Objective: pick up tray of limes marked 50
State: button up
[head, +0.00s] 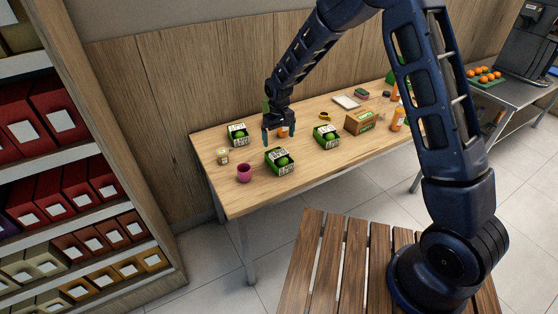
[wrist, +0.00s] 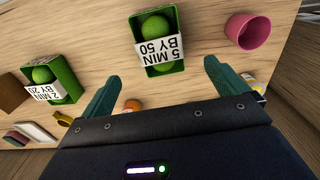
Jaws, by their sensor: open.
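The tray of limes marked 50 (head: 280,161) is a green box with a white label, near the front edge of the wooden table. In the wrist view this tray (wrist: 158,45) reads "5 MIN BY 50" and lies just beyond my fingertips, roughly between them. My gripper (head: 279,136) is open and empty, above the table and behind the tray in the head view; its two green fingers also show in the wrist view (wrist: 162,76). A second lime tray (head: 326,137), labelled "2 MIN BY 20" in the wrist view (wrist: 52,80), stands to the right. A third lime tray (head: 238,135) stands back left.
A pink cup (head: 244,173) stands just left of the marked-50 tray. A small pale jar (head: 222,156) is farther left. A cardboard box (head: 360,121) and an orange bottle (head: 397,119) stand at the right. Shelves (head: 75,148) rise at left.

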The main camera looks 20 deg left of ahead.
aim_at(279, 153)
jog(key=shift+s+a+f, duration=0.1)
jog(key=shift+a+f, duration=0.05)
jog(key=shift+f, duration=0.4)
notch_tip(279, 153, down, 4)
jog(key=shift+f, duration=0.15)
jog(key=shift+d+f, duration=0.2)
jog(key=shift+f, duration=2.7)
jog(key=shift+c, duration=0.2)
jog(key=c, duration=1.1)
